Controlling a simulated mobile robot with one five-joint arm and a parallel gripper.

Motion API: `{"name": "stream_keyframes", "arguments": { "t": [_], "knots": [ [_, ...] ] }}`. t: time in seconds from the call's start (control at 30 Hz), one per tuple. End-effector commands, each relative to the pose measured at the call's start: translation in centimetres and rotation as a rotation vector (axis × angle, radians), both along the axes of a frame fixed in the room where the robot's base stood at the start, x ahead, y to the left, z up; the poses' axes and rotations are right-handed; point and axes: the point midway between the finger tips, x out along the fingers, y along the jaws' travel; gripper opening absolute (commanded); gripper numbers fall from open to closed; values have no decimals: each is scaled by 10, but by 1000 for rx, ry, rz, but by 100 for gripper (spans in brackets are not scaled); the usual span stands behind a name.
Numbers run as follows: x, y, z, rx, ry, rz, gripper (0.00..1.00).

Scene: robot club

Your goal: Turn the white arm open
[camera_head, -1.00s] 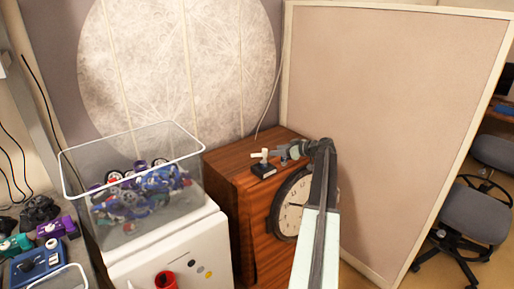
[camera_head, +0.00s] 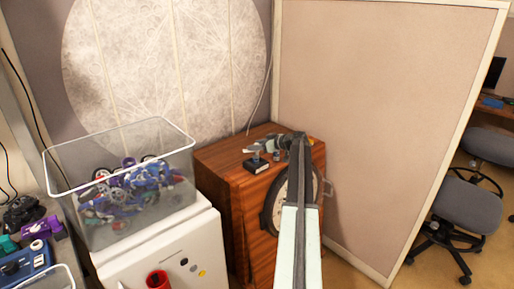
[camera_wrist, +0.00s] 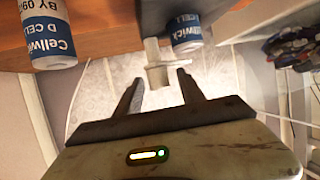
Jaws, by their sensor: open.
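The white arm (camera_wrist: 155,62) stands on a small black block (camera_head: 257,165) on top of the wooden cabinet (camera_head: 225,165). In the wrist view the white arm's end, with a short crosspiece, lies between my two fingertips, with a gap visible on each side. My gripper (camera_wrist: 160,78) is open and does not appear to touch it.
Two batteries labelled Cellwick, one (camera_wrist: 52,35) near and one (camera_wrist: 186,32) beside the block, stand on the cabinet. A clear bin (camera_head: 125,185) of coloured parts is left, on a white cabinet (camera_head: 175,245). A beige partition (camera_head: 385,120) rises behind at right.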

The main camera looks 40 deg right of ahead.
Motion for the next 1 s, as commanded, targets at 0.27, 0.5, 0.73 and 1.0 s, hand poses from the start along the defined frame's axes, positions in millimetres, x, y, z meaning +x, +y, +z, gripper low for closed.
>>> {"name": "stream_keyframes", "arguments": {
  "t": [0.27, 0.5, 0.73, 1.0],
  "knots": [
    [-1, 0, 0, 0, 0, 0, 0],
    [-3, 6, 0, -1, 1, -137, 0],
    [-2, 3, 0, 0, 1, -376, 0],
    [-2, -1, 0, 0, 1, -425, 0]
  ]
}}
